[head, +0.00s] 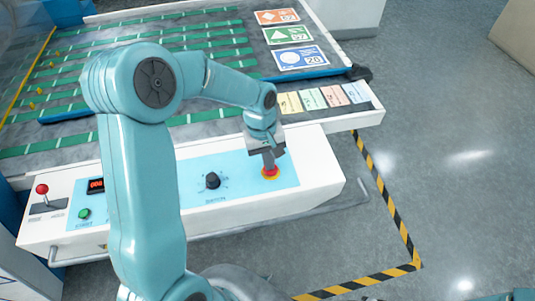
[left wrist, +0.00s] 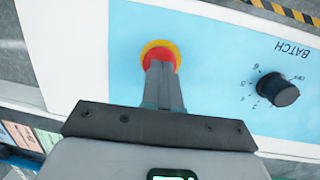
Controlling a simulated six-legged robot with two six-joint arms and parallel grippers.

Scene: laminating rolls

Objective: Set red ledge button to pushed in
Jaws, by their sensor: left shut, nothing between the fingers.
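The red ledge button (head: 270,171) sits in a yellow ring at the right end of the blue panel on the white ledge. It also shows in the left wrist view (left wrist: 160,52), partly covered by my fingers. My left gripper (head: 269,166) points down at the button, shut and empty, with its fingertips over the red cap. In the left wrist view the fingertips (left wrist: 159,66) overlap the red cap and seem to touch it. How far the cap is pressed cannot be told. My right gripper is not in view.
A grey rail (head: 300,211) runs along the ledge front. Coloured cards (head: 294,57) lie on the table behind. Open floor is at right.

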